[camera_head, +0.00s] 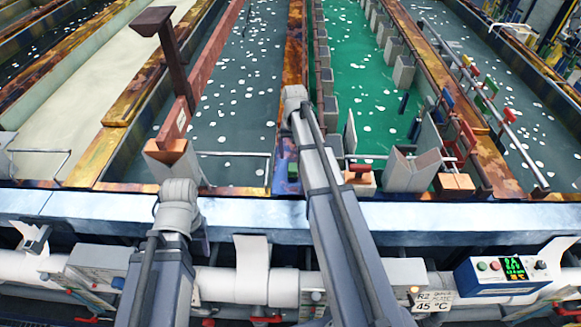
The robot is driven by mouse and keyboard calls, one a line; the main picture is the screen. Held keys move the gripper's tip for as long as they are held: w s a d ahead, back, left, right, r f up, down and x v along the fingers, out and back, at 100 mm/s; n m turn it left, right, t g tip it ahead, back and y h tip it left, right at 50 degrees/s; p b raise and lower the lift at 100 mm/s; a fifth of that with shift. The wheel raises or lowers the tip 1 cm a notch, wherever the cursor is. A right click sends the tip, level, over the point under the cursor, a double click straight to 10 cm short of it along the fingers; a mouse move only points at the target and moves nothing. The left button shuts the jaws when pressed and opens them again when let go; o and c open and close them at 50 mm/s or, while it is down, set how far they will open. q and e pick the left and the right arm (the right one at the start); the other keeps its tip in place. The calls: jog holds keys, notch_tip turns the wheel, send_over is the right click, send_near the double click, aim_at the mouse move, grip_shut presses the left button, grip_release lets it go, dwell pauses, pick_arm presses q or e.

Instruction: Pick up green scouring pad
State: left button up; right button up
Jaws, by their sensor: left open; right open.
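A small green block, which looks like the green scouring pad (293,171), lies on the rusty divider ledge between two tanks, near the front blue-white rim. It is close to the left side of my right arm in the picture. My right arm reaches up past it over the tanks, and its rounded joint is above and beyond the pad. My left arm ends in a rounded joint near the front rim, left of the pad. No fingertips of either gripper can be seen. The pad is small, and its finer detail cannot be made out.
Long tanks stretch away, holding grey liquid (235,110), green liquid (360,85) and cream liquid (100,85). A brown post (172,55) stands at the left. Grey plates (412,170) stand at the green tank's front. A blue control box (503,274) is at the lower right.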

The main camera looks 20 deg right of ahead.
aim_at(293, 166)
jog(key=shift+f, duration=0.25)
notch_tip(293, 166, down, 2)
jog(key=b, duration=0.2)
jog(key=shift+w+f+b, duration=0.1)
jog(key=shift+f+b, duration=0.05)
jog(key=shift+b, duration=0.15)
notch_tip(293, 166, down, 5)
jog(key=b, duration=0.5)
jog(key=shift+w+a, duration=0.1)
grip_shut()
